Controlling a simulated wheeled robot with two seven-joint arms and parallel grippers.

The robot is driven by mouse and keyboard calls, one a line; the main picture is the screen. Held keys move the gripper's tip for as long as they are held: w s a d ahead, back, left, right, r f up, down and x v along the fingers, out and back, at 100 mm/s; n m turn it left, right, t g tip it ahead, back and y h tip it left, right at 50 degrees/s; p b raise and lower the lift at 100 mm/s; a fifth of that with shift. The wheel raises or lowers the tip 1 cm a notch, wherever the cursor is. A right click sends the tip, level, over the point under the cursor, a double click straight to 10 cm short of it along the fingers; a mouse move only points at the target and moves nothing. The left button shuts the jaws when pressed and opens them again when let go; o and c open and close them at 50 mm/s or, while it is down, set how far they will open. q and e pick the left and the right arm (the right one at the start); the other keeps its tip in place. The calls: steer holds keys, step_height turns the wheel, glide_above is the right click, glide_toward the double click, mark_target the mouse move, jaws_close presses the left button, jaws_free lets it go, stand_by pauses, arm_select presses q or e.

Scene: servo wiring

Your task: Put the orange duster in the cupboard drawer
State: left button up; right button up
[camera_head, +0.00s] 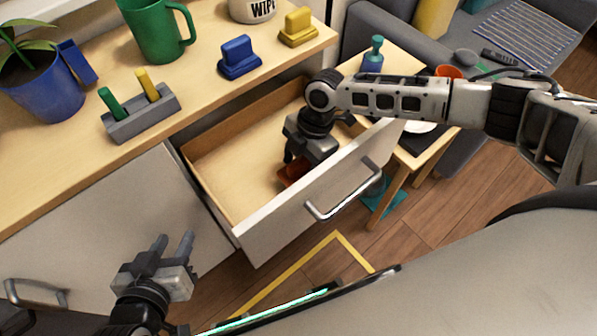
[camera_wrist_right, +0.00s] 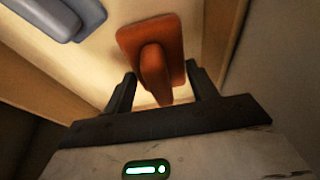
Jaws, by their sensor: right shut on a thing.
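The orange duster (camera_head: 291,172) is inside the open cupboard drawer (camera_head: 222,178), low near its floor. In the right wrist view the duster (camera_wrist_right: 150,38) shows its flat base and raised handle. My right gripper (camera_head: 297,160) reaches down into the drawer and is shut on the duster's handle; its fingers (camera_wrist_right: 163,88) stand on both sides of the handle. In the head view the gripper hides part of the duster. I cannot tell whether the duster touches the drawer floor. My left gripper (camera_head: 172,248) is open and empty, in front of the cupboard.
On the cupboard top (camera_head: 205,88) are a blue duster (camera_head: 238,58), a yellow duster (camera_head: 297,27), a grey holder (camera_head: 140,113), a green mug (camera_head: 155,30) and a plant pot (camera_head: 40,90). A grey-blue object (camera_wrist_right: 60,15) shows in the wrist view. The drawer's left part is clear.

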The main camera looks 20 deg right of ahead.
mark_target(300, 174)
step_height(300, 174, down, 3)
steer(key=shift+f, duration=0.2)
steer(key=shift+f+b, duration=0.3)
steer(key=shift+f, duration=0.1)
steer(key=o, duration=1)
steer(key=p+v, duration=0.1)
steer(key=v, duration=1)
steer(key=shift+d+r, duration=0.15)
steer(key=shift+r, duration=0.4)
steer(key=shift+w, duration=0.1)
